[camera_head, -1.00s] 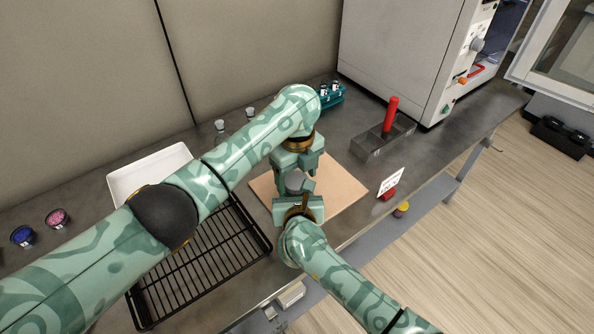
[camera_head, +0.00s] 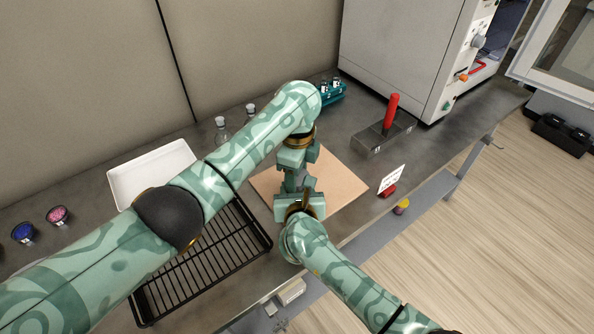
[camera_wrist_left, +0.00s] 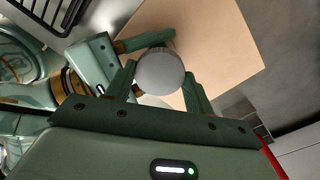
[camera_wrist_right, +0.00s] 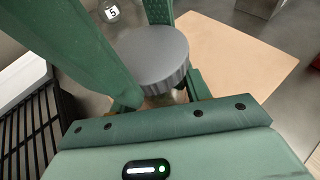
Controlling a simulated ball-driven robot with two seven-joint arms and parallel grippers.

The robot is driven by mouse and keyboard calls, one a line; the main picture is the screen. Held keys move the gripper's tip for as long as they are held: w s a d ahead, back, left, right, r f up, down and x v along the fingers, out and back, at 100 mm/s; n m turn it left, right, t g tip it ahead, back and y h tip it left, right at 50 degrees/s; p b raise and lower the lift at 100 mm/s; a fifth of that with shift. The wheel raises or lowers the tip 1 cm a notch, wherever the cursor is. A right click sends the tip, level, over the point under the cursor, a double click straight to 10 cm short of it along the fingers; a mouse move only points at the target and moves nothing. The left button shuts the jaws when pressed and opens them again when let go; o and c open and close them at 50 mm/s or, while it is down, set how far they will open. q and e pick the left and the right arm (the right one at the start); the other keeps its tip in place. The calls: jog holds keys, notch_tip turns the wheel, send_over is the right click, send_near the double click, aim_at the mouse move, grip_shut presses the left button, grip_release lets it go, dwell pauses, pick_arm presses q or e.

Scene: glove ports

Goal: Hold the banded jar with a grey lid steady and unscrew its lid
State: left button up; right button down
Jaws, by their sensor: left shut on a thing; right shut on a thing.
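The jar shows mainly by its round grey lid (camera_wrist_left: 160,72) in the left wrist view. The lid (camera_wrist_right: 150,56) is also large in the right wrist view, with a little of the jar's body (camera_wrist_right: 160,100) below it. My left gripper (camera_head: 295,178) reaches down from above, its fingers shut on two sides of the lid. My right gripper (camera_head: 299,202) comes in from the near side, shut on the body below the lid. The jar looks upright over the tan board (camera_head: 342,190). Its bands and base are hidden by the grippers.
A black wire rack (camera_head: 205,262) and white tray (camera_head: 150,172) lie left of the board. A clear box with a red handle (camera_head: 391,110), a teal vial rack (camera_head: 331,93) and a small sign (camera_head: 391,180) stand right and behind. The bench's front edge is close.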

pick_arm(q)
jog(key=o, duration=1)
jog(key=shift+w+d+r, duration=0.1)
jog(key=shift+d, duration=0.05)
jog(key=shift+c, duration=0.2)
jog(key=shift+o, duration=0.5)
notch_tip(320, 180, up, 4)
jog(key=shift+r, duration=0.35)
jog(key=shift+c, duration=0.4)
jog(key=r, duration=0.1)
jog(key=w+a+r, duration=0.1)
jog(key=r+m, duration=0.1)
jog(key=shift+w+a+t+y, duration=0.25)
jog(key=shift+w+t+y, duration=0.05)
jog(key=shift+w+t, duration=0.1)
jog(key=shift+s+d+r+m, duration=0.1)
jog(key=shift+s+r+m, duration=0.05)
jog(key=shift+m, duration=0.45)
jog(key=shift+s+r+m, duration=0.1)
jog(key=shift+r+m, duration=0.05)
jog(key=shift+m, duration=0.45)
jog(key=m, duration=0.1)
jog(key=s+d+m, duration=0.1)
jog(key=shift+s+f+m+g, duration=0.25)
jog(key=shift+f+m+g, duration=0.1)
jog(key=shift+m+g, duration=0.05)
notch_tip(320, 180, down, 8)
jog(key=shift+r, duration=0.1)
